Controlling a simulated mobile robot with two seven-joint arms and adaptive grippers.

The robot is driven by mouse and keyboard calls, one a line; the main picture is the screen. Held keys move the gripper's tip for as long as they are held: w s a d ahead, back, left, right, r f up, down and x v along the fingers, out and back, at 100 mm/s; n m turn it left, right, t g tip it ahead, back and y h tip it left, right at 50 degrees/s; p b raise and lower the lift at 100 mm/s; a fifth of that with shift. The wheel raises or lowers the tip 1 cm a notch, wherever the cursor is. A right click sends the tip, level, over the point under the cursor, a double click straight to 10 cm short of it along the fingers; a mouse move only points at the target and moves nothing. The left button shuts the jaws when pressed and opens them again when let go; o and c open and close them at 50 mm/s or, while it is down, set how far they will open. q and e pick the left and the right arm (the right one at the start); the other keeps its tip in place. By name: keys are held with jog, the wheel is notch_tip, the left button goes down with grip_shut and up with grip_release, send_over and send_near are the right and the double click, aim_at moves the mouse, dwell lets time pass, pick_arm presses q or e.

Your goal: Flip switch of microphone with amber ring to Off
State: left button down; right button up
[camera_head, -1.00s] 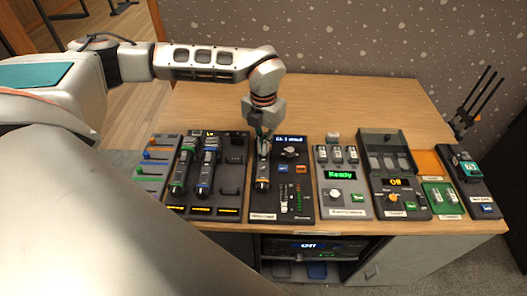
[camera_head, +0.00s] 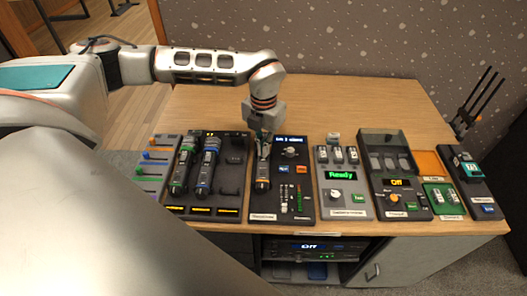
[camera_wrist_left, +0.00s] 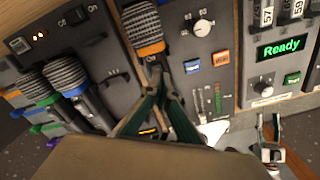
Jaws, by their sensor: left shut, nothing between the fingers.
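The microphone with the amber ring (camera_head: 262,174) lies in the dark panel (camera_head: 298,211) at the middle of the table. In the left wrist view, its grey mesh head and amber ring (camera_wrist_left: 150,48) show at top centre. My left gripper (camera_head: 264,141) reaches down over this microphone. In the left wrist view, its dark green fingertips (camera_wrist_left: 157,72) are together, with nothing between them, over the body just below the ring. The fingers hide the switch, so its position and any contact cannot be told. A part that looks like my right gripper (camera_wrist_left: 269,135) shows at the lower right of that view.
A green-ringed microphone (camera_head: 181,172) and a blue-ringed microphone (camera_head: 206,172) lie in the rack to the left. To the right stand the "Ready" panel (camera_head: 325,203) and a panel with an amber display (camera_head: 396,182). The table behind the panels (camera_head: 360,105) is clear.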

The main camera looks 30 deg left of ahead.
pick_arm(q)
jog(key=shift+r+p, duration=1.6)
jog(key=shift+r, duration=0.3)
jog(key=shift+r+p, duration=1.2)
jog(key=shift+r, duration=0.35)
jog(key=shift+f, duration=0.1)
